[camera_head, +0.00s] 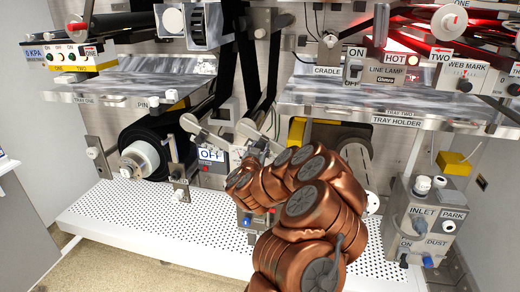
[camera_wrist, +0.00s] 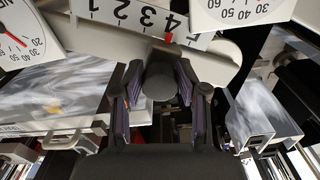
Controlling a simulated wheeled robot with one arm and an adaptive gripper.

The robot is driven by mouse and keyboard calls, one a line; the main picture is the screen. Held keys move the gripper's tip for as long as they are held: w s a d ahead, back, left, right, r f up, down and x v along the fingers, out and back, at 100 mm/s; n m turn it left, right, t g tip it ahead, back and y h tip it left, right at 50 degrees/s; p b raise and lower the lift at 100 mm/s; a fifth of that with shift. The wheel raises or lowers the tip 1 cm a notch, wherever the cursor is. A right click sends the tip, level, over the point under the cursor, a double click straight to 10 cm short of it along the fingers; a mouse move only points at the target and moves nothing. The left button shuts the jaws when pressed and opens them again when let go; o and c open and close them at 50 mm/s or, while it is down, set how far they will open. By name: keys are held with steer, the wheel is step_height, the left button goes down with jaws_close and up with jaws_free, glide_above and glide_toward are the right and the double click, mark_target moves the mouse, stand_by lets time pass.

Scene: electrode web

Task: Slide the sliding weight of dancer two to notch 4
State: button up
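In the wrist view a dark round knob (camera_wrist: 160,82), apparently the sliding weight's, sits on a pale bar (camera_wrist: 85,40). A small red pointer (camera_wrist: 168,38) lies beyond it, at a white number scale (camera_wrist: 145,14). The pointer is close to the figure 4; exact alignment cannot be told. My gripper (camera_wrist: 161,90) has one finger on each side of the knob; whether both pads touch it is unclear. In the head view my copper arm hides most of my gripper and the weight. Two pale dancer arms show, one left (camera_head: 205,132) and one right (camera_head: 258,138).
White dials (camera_wrist: 22,32) flank the scale in the wrist view. A black roll (camera_head: 150,150) stands at left and an inlet box (camera_head: 420,220) at right. The perforated deck (camera_head: 110,215) is mostly clear.

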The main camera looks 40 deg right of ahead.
steer(key=o, duration=0.3)
steer(key=shift+d, duration=0.35)
steer(key=shift+o, duration=0.2)
steer(key=shift+a, duration=0.35)
steer(key=v, duration=0.7)
steer(key=shift+a, duration=0.1)
